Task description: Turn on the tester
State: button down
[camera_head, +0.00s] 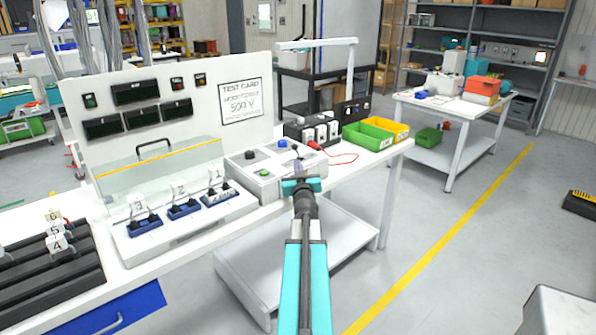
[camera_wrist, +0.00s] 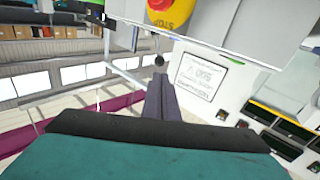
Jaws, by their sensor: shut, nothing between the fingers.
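The tester's white upright panel (camera_head: 215,90) bears dark displays, small red and green indicators and a card reading "TEST CARD 500 V". A low grey control box (camera_head: 243,172) stands at its right, with a black knob (camera_head: 250,155), a blue button (camera_head: 283,144) and a green button (camera_head: 264,172). My gripper (camera_head: 299,166) is shut and empty at the box's right side, hiding part of it. In the wrist view my gripper's fingers (camera_wrist: 160,92) are together, below a red-and-yellow stop button (camera_wrist: 168,14). The test card (camera_wrist: 201,77) shows just right of them. Contact cannot be told.
A clear-covered fixture holds several numbered plugs in blue sockets (camera_head: 184,209). Right of the control box are grey modules (camera_head: 318,130), a red lead (camera_head: 340,157), and green (camera_head: 367,135) and yellow (camera_head: 388,127) bins.

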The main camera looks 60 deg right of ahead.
aim_at(295, 149)
jog(key=shift+p+x, duration=0.35)
jog(key=shift+x, duration=4.6)
